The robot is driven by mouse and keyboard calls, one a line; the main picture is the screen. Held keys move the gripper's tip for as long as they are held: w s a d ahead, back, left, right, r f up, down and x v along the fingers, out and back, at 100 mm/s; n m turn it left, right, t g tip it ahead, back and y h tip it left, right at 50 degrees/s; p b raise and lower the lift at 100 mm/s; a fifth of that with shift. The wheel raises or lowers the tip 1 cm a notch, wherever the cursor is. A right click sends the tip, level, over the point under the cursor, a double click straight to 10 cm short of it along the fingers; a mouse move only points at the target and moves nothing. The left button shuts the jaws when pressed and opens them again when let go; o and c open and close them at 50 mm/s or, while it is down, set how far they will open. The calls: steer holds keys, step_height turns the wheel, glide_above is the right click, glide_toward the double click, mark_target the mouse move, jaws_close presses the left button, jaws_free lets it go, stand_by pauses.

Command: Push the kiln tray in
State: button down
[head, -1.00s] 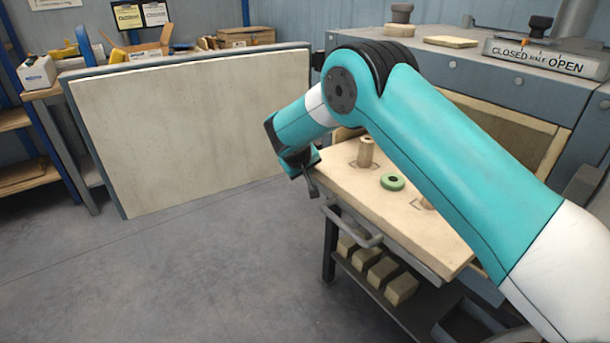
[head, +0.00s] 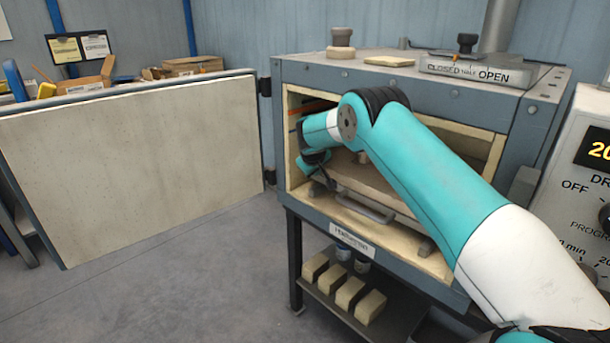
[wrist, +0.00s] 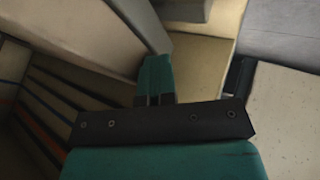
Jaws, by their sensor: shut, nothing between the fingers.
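The kiln (head: 300,205) stands with its front opening facing me. The kiln tray (head: 385,190) lies inside the chamber, with its front edge and grey handle (head: 365,208) showing behind the front sill. My arm covers much of the tray's right part and most of what stands on it. My gripper (head: 325,182) is shut and empty, inside the opening at the left, close to the tray's left front corner. I cannot tell whether it touches the tray. In the wrist view my gripper (wrist: 155,78) points into the chamber, beside the ribbed side wall (wrist: 50,100).
The kiln door (head: 140,165) is swung wide open to the left. The damper plate (head: 475,70) and a knob are on the kiln top. A lower shelf holds several bricks (head: 348,292). A control panel (head: 585,185) stands at the right. The floor at front left is clear.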

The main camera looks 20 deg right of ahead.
steer(key=shift+w+d+r, duration=0.1)
steer(key=shift+w+d, duration=0.05)
steer(key=shift+d, duration=0.25)
steer(key=shift+d+r, duration=0.1)
steer(key=shift+d, duration=0.05)
steer(key=a, duration=0.1)
steer(key=s+a, duration=0.1)
steer(key=a, duration=0.3)
steer(key=shift+s+r+p, duration=0.15)
steer(key=shift+s+p, duration=0.15)
steer(key=shift+s, duration=0.05)
steer(key=s+a+r+n+g+y+p, duration=0.1)
steer(key=s+a+r+y+p, duration=0.1)
steer(key=s+a+r, duration=0.45)
steer(key=s+a+r+y+p, duration=0.1)
steer(key=s+a+r, duration=0.3)
steer(key=s+r, duration=0.55)
steer(key=s+a+r+n+g+y+p, duration=0.1)
steer(key=s+a+r+p, duration=0.1)
steer(key=s, duration=0.9)
steer(key=s+a+r+n+g+y+p, duration=0.1)
steer(key=s+a+r, duration=0.3)
steer(key=s, duration=0.8)
steer(key=s+a+r+n+g+y+p, duration=0.1)
steer(key=s+a+r+g+y+p, duration=0.2)
steer(key=s, duration=0.9)
step_height(320, 180, up, 3)
steer(key=shift+s+a+r, duration=0.1)
steer(key=shift+s+a, duration=0.15)
steer(key=shift+a, duration=0.1)
